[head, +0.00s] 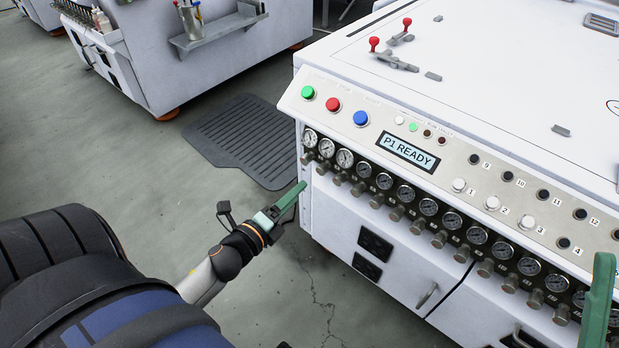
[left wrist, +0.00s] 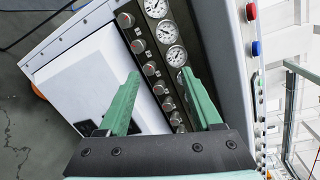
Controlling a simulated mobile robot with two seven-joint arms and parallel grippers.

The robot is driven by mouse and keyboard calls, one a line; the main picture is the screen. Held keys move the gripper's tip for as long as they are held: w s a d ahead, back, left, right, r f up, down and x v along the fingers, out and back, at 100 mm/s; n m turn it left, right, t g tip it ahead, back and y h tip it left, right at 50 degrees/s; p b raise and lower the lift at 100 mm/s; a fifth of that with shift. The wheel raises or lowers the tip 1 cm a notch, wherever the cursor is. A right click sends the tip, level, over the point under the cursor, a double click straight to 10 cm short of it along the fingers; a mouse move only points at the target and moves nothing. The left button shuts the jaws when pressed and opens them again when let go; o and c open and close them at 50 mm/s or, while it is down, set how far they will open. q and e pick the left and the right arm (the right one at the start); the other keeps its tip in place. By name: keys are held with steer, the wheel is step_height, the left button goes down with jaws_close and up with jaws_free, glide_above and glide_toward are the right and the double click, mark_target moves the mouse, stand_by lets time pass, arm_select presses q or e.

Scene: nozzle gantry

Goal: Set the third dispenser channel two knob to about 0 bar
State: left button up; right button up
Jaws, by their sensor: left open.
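A row of small round pressure gauges (head: 428,207) runs along the machine's slanted front, with a row of grey knobs (head: 418,226) below it. No label shows which knob is the third dispenser's channel two. My left gripper (head: 302,186) is beside the row's left end, in front of the machine. In the left wrist view my left gripper (left wrist: 160,74) is open, its green fingers pointing toward several knobs (left wrist: 150,69) and gauges (left wrist: 167,32); nothing is held. Part of my right gripper (head: 600,290) shows at the right edge; its other finger is out of view.
Green, red and blue buttons (head: 333,104) and a "P1 READY" display (head: 408,152) sit above the gauges. Cabinet doors with a handle (head: 427,296) are below. A dark floor mat (head: 243,140) lies left of the machine; another machine (head: 160,55) stands behind. The floor in front is clear.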

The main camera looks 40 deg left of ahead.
arm_select(q)
steer(key=s+d+r+n+g+h+p, duration=0.1)
steer(key=s+d+r+n+g+p, duration=0.2)
steer(key=s+d+n+p, duration=0.2)
steer(key=s+d+r+n+g+p, duration=0.3)
steer(key=d+n+p, duration=0.4)
steer(key=n+p, duration=0.5)
steer(key=shift+s+d+r+n+h+p, duration=0.2)
steer(key=shift+s+r+n+h+p, duration=0.15)
steer(key=shift+s+r+p, duration=0.75)
arm_select(e)
step_height(320, 180, up, 21)
steer(key=shift+f, duration=0.15)
arm_select(q)
steer(key=shift+s+f, duration=0.15)
steer(key=shift+f, duration=0.15)
